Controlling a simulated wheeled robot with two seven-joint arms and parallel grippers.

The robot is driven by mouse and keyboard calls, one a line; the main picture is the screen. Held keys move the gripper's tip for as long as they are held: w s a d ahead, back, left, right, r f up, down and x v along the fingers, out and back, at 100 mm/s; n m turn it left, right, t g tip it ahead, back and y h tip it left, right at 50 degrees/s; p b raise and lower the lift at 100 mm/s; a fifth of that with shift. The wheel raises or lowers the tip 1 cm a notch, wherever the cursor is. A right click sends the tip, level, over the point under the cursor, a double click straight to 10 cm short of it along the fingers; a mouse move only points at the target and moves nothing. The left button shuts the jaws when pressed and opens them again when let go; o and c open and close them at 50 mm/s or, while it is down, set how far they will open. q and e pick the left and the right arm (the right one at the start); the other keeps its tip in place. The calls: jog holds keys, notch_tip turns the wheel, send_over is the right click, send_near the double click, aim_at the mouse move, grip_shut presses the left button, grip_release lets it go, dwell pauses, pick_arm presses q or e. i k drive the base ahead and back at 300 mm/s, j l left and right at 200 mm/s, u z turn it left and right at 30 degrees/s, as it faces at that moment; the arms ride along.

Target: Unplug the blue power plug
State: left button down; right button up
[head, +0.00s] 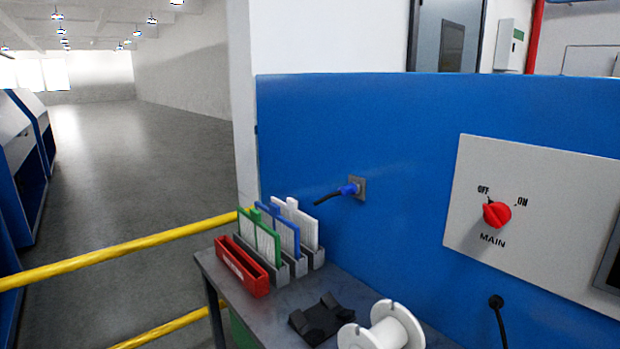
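The blue power plug (349,189) sits in a grey wall socket (360,187) on the blue panel, in the middle of the head view. Its black cable (327,197) leaves the plug to the left and drops toward the card holders. Neither of my grippers shows in this view.
A grey table (285,305) below the plug holds a red tray (241,266), several upright cards in grey holders, a black cradle (320,319) and a white spool (382,330). A red switch (496,214) points toward OFF. Yellow rails (120,252) cross the left.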

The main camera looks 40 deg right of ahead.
aim_at(351, 189)
jog(key=i+j+z, duration=0.1)
jog(key=i+z, duration=0.4)
jog(key=i+j+z, duration=0.2)
jog(key=i+z, duration=0.15)
jog(key=z, duration=0.15)
jog(key=i+j+z, duration=0.35)
jog(key=z, duration=0.15)
jog(key=i+j+z, duration=0.25)
jog(key=j+z, duration=0.25)
jog(key=i+j+z, duration=0.15)
jog(key=j+z, duration=0.85)
jog(key=j, duration=0.2)
